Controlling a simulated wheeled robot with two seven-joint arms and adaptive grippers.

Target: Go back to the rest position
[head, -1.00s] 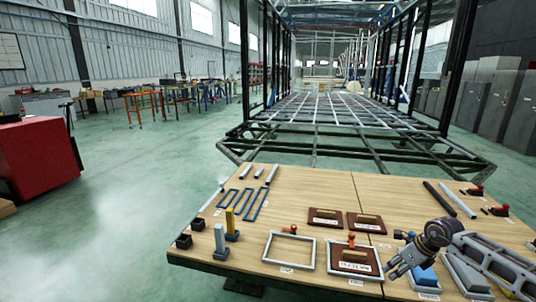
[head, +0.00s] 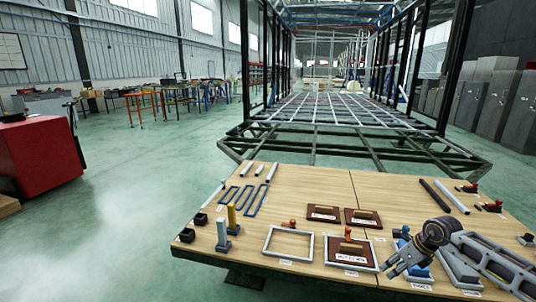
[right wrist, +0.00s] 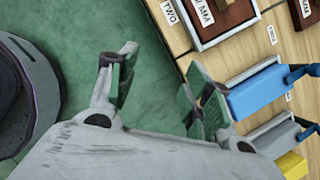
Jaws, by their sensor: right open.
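My right gripper (head: 393,268) hangs over the near right edge of the wooden table (head: 330,190) in the head view, close to a blue block (head: 421,247) in a grey tray. In the right wrist view the two fingers of this gripper (right wrist: 155,95) stand wide apart with nothing between them. Green floor shows behind them, and the blue block (right wrist: 258,93) lies to their right. My left gripper is in neither view.
On the table are a grey frame (head: 288,243), a framed brown plate (head: 351,253), two brown plates, blue bent pieces (head: 243,199) and upright posts (head: 222,235). The trailer chassis (head: 330,110) stands behind. A red cabinet (head: 38,160) is far left, with open floor between.

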